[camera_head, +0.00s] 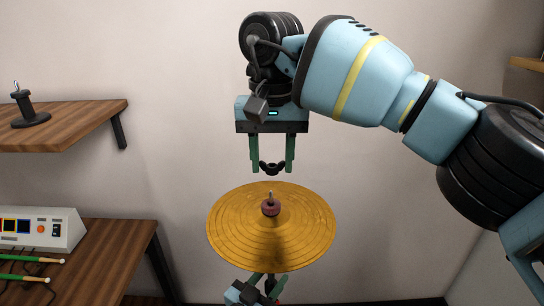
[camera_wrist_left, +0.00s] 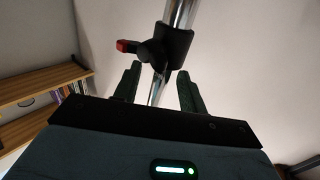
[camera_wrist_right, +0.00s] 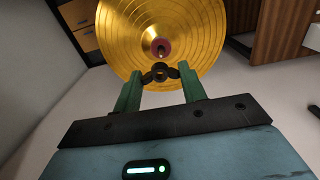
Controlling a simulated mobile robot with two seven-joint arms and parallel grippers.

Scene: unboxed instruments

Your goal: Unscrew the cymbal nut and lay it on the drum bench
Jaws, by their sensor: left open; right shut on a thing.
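My right gripper (camera_head: 272,165) is above the cymbal and shut on the black wing-shaped cymbal nut (camera_head: 271,169). The nut also shows between its fingertips in the right wrist view (camera_wrist_right: 160,72). The gold cymbal (camera_head: 235,230) lies level on its stand, with a dark red felt (camera_head: 270,208) and the bare threaded rod tip (camera_head: 271,196) at its centre. The nut is clear of the rod. My left gripper (camera_wrist_left: 158,82) is open, its fingers on either side of the chrome stand pole (camera_wrist_left: 180,14) under the cymbal. A wooden bench (camera_head: 125,255) stands at lower left; I cannot tell if it is the drum bench.
The bench holds a white device with pads (camera_head: 42,228) and green drumsticks (camera_head: 30,258). A wooden shelf (camera_head: 75,125) above it carries a small black stand (camera_head: 28,108). The pole has a black clamp with a red knob (camera_wrist_left: 127,46). Bare wall lies behind the cymbal.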

